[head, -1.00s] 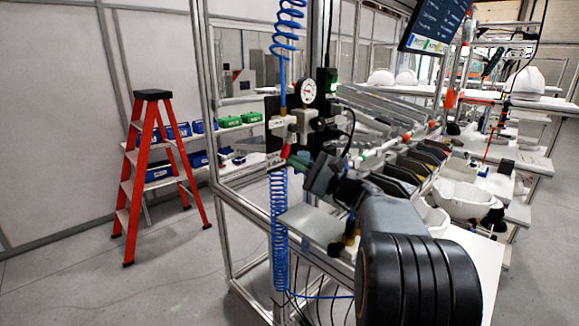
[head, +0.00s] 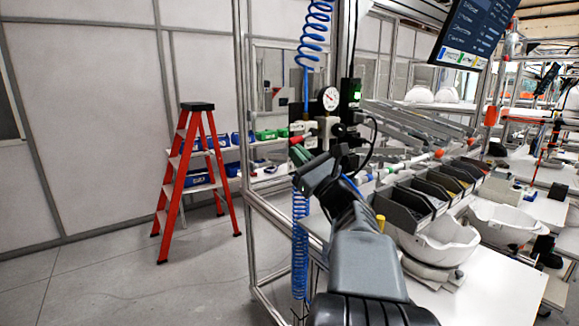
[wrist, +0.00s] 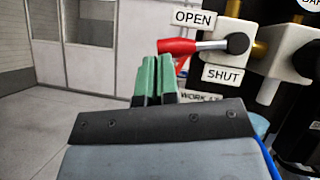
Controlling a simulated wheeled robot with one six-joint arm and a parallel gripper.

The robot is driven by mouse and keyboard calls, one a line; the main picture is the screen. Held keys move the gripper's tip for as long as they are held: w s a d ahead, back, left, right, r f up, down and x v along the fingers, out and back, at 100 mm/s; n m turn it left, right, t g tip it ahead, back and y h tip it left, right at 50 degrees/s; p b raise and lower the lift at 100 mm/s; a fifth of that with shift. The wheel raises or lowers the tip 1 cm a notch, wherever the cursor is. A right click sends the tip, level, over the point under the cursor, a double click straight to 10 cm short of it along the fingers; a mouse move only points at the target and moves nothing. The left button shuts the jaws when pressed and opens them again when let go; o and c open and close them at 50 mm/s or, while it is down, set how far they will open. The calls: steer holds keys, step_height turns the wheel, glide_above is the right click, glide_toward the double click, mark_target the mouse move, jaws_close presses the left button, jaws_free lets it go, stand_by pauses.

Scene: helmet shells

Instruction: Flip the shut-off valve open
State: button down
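The shut-off valve's red lever (wrist: 178,46) points left, nearly level, from a round dark pivot on a white block in the wrist view. An OPEN label (wrist: 194,18) is above the lever and a SHUT label (wrist: 222,75) is below it. My gripper (wrist: 157,62) has two green fingers standing side by side with almost no gap and nothing between them. Their tips are just below and left of the red end; I cannot tell whether they touch it. In the head view my gripper (head: 301,150) is just below the valve block (head: 326,126).
A pressure gauge (head: 331,98) is above the valve on the frame. Blue coiled hose (head: 300,245) hangs close beside my gripper. Dark bins (head: 402,207) and white helmet shells (head: 440,241) are on the right. A red stepladder (head: 190,180) stands left on open floor.

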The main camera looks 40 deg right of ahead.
steer(key=shift+w+a+r+b, duration=0.1)
steer(key=shift+a+r+b, duration=0.3)
steer(key=shift+r, duration=0.45)
steer(key=shift+a, duration=0.1)
steer(key=s+a+f+b, duration=0.2)
steer(key=s+f+b, duration=0.5)
steer(key=s+f, duration=0.2)
steer(key=shift+f+b, duration=0.3)
stand_by(0.7)
